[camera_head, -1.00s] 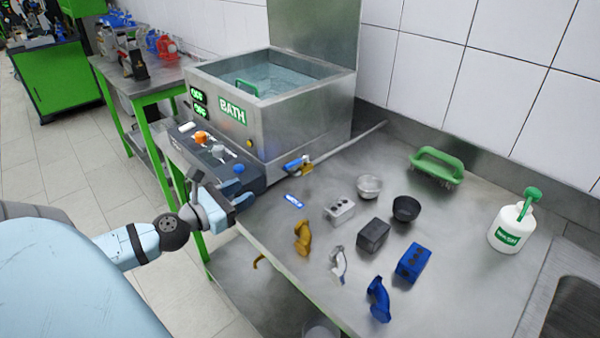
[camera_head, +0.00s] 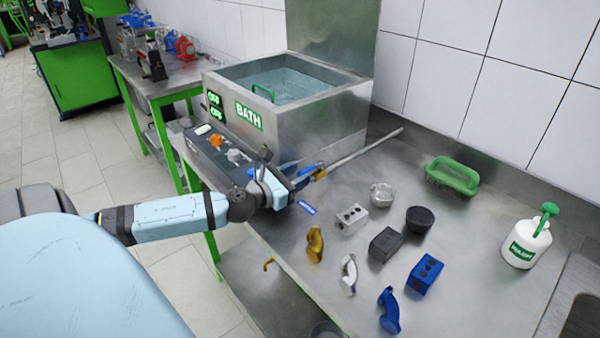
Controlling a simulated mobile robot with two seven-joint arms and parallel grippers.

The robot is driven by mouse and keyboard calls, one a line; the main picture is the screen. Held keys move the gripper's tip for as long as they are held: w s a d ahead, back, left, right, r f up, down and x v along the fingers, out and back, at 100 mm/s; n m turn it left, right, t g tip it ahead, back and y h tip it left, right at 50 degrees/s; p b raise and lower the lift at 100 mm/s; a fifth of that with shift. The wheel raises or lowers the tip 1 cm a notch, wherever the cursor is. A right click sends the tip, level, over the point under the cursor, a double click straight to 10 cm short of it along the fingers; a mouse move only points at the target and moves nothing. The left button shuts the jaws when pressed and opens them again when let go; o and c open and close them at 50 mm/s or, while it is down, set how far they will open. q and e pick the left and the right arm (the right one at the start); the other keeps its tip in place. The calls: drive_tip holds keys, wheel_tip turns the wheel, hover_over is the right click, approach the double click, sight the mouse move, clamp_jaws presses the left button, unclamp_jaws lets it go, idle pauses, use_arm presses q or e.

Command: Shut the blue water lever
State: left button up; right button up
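The blue water lever (camera_head: 309,168) sits on a brass valve (camera_head: 321,174) on the metal pipe at the front right of the bath. Nothing shows between the fingers. I cannot tell whether a finger touches the lever. My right gripper is out of view.
The steel bath (camera_head: 316,127) stands behind the valve, with a control panel (camera_head: 220,153) at its left front. Several metal, black and blue parts lie on the bench to the right, with a green-handled brush (camera_head: 453,176) and a white wash bottle (camera_head: 526,243).

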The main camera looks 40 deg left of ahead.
use_arm(q)
drive_tip(key=shift+w+d, duration=0.1)
drive_tip(key=shift+w, duration=0.6)
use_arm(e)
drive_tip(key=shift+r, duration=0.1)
